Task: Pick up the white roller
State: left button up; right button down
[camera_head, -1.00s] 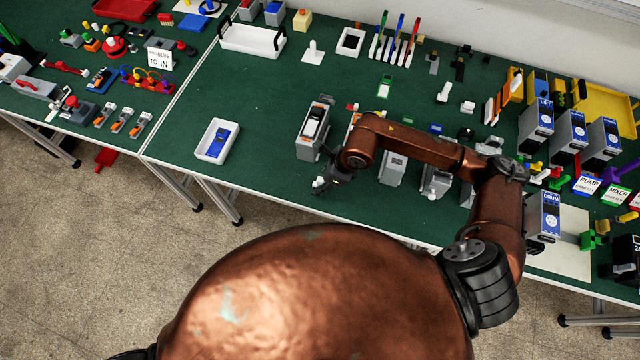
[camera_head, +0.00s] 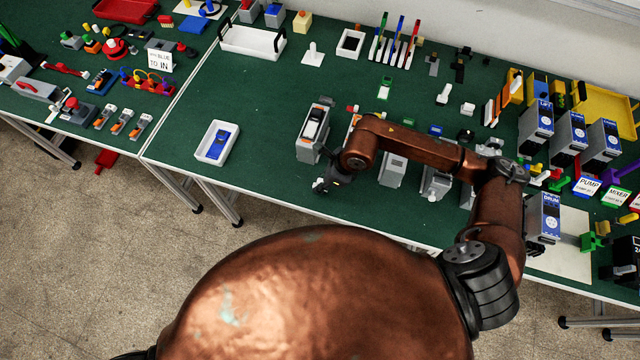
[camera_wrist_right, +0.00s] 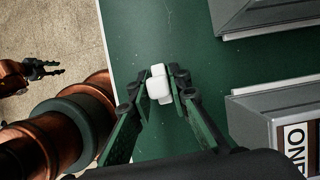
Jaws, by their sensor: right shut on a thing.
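The white roller (camera_wrist_right: 159,86) is between the fingertips of my right gripper (camera_wrist_right: 160,92) in the right wrist view, and the fingers are shut on it. In the head view my right gripper (camera_head: 322,186) is low over the front edge of the green table; the roller is hardly distinguishable there. I cannot tell whether the roller still touches the table. My left gripper (camera_wrist_right: 48,69) shows only at the left of the right wrist view, over the floor, with its fingers apart and empty.
A grey device with a white rocker (camera_head: 313,124) stands just behind my right gripper. More grey devices, such as one (camera_head: 393,168) to the right, line the front. A white tray with a blue item (camera_head: 203,152) lies to the left, with bare green table (camera_head: 265,110) between.

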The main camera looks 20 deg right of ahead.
jog(key=shift+r, duration=0.55)
jog(key=s+a+r+b, duration=0.1)
jog(key=s+a+r, duration=0.4)
jog(key=s+r, duration=0.7)
jog(key=shift+s, duration=0.6)
jog(key=c, duration=2.4)
grip_release()
jog(key=shift+w+f, duration=0.1)
grip_shut()
